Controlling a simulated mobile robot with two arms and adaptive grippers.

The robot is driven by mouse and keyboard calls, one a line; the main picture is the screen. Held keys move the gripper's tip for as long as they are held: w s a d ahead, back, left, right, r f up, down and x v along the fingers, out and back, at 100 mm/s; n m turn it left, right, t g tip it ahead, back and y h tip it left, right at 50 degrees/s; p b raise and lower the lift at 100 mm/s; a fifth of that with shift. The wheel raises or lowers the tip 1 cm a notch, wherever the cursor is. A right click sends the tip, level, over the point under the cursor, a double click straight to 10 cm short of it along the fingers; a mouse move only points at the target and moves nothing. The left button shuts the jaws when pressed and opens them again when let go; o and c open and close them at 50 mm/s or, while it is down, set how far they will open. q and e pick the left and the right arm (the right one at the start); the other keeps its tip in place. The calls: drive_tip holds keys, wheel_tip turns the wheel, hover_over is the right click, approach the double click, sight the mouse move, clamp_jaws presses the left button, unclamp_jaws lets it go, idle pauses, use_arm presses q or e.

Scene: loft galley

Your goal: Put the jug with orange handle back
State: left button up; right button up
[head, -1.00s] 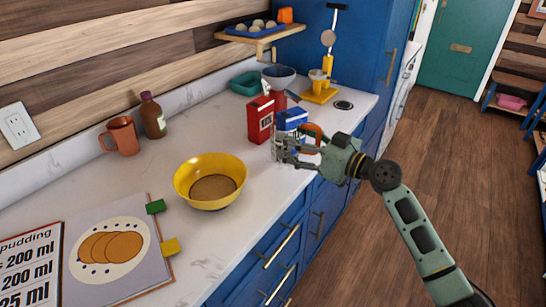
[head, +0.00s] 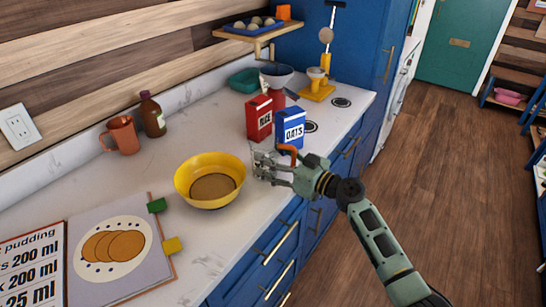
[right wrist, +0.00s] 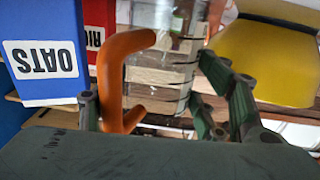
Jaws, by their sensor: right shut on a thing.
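The clear jug (head: 263,159) has an orange handle (head: 288,151). My right gripper (head: 268,170) is shut on this jug, just right of the yellow bowl (head: 210,166) and in front of the oats box. In the right wrist view the clear jug wall (right wrist: 165,75) and orange handle (right wrist: 112,80) show close up between the fingers (right wrist: 165,105). The jug's base is partly hidden by the fingers, and I cannot tell whether it touches the counter. My left gripper is not in view.
A blue oats box (head: 290,128) and red rice box (head: 259,119) stand behind the jug. Dark round discs (head: 341,102) lie on the counter (head: 330,120), one right beside the oats box (head: 310,127).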

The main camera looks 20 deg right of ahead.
drive_tip(key=shift+f, duration=0.1)
drive_tip(key=o, duration=1.5)
drive_tip(key=shift+o, duration=0.2)
drive_tip(key=shift+r, duration=0.2)
drive_tip(key=b+v, duration=0.4)
drive_tip(key=v, duration=0.8)
drive_tip(key=shift+f, duration=0.1)
